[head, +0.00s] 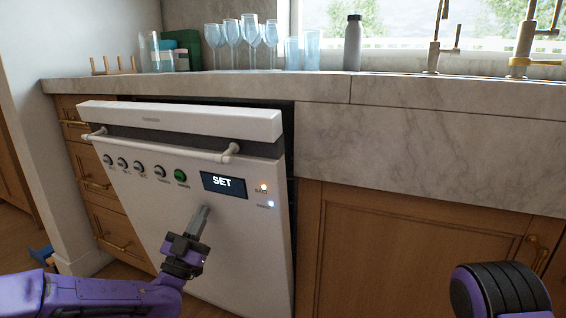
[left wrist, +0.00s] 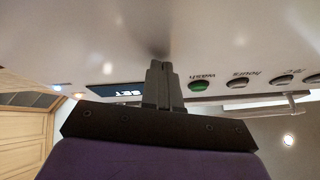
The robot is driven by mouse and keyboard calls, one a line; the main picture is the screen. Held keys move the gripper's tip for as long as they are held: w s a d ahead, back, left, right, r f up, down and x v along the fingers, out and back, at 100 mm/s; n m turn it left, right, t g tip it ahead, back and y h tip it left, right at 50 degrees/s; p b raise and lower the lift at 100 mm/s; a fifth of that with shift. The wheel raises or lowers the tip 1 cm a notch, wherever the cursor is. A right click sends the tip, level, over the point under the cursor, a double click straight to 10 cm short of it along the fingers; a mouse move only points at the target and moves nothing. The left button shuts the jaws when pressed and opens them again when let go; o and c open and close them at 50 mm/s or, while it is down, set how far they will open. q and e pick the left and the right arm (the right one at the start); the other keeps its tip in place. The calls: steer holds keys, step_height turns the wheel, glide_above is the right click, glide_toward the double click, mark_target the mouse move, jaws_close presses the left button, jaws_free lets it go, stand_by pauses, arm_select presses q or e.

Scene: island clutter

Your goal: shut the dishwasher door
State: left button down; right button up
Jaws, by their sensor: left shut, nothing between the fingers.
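The white dishwasher door (head: 228,228) is tilted forward at its top, ajar, with a dark gap between it and the cabinet on the right. It carries a white bar handle (head: 160,146), knobs, a green button (head: 180,176) and a display (head: 223,185) reading SET. My left gripper (head: 201,219) is shut and empty, its fingertips at the door's front face below the display. In the left wrist view the fingers (left wrist: 162,82) point at the white door face (left wrist: 225,40) and seem to touch it or nearly so. My right gripper is out of view; only part of my right arm shows.
A marble counter (head: 400,95) runs above the dishwasher, holding several glasses (head: 250,38), a grey bottle (head: 353,42) and brass taps (head: 525,40). Wooden drawers (head: 95,185) stand left and a wooden cabinet (head: 410,250) right. A blue object (head: 41,254) is at the lower left.

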mark_target(207, 204)
arm_select(q)
steer(key=p+x, duration=0.1)
steer(key=x, duration=0.6)
steer(key=shift+w+r, duration=0.25)
steer(key=shift+r, duration=0.05)
stand_by(4.2)
steer(key=shift+d, duration=0.1)
steer(key=shift+b+v, duration=0.95)
steer(key=shift+v, duration=0.8)
steer(key=shift+s+f+b, duration=0.35)
steer(key=shift+s+f, duration=0.1)
steer(key=shift+f, duration=0.05)
steer(key=shift+s, duration=0.1)
